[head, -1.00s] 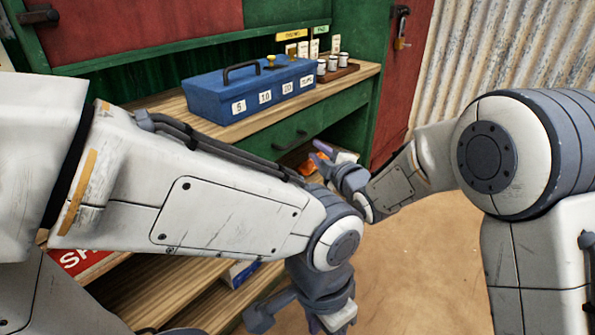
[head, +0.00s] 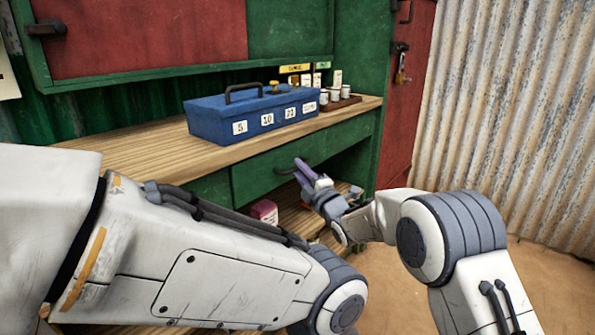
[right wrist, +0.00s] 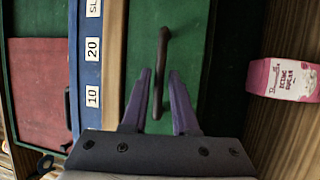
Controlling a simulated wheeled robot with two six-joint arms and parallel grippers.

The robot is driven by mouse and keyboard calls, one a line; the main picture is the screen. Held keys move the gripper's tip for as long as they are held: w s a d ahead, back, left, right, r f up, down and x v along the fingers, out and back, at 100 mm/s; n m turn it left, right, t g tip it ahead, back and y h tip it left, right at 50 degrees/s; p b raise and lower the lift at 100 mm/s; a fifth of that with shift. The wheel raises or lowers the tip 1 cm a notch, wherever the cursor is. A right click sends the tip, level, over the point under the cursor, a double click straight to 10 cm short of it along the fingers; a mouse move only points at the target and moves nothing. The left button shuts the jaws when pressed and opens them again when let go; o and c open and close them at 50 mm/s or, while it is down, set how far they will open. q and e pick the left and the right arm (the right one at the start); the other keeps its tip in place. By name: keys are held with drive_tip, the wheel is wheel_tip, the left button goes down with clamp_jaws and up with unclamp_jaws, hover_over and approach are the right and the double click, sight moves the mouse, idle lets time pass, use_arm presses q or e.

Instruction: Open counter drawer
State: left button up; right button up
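The counter drawer (head: 258,178) has a green front below the wooden counter top and looks shut, flush with the counter. Its dark bar handle (right wrist: 163,60) shows in the right wrist view, and part of it (head: 283,171) shows in the head view. My right gripper (head: 302,174) is at the drawer front. In the right wrist view its purple fingers (right wrist: 160,76) are apart, one on each side of the handle, with gaps visible. The fingertips hide part of the handle in the head view. My left gripper is out of view; its arm crosses the lower left.
A blue cash box (head: 252,115) and a wooden block with weights (head: 340,103) stand on the counter (head: 170,140). A pink icing sugar packet (right wrist: 284,78) sits on the shelf below; it also shows in the head view (head: 264,212). Bare floor lies at the right.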

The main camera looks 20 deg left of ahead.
drive_tip(key=shift+x, duration=0.75)
clamp_jaws()
idle(1.0)
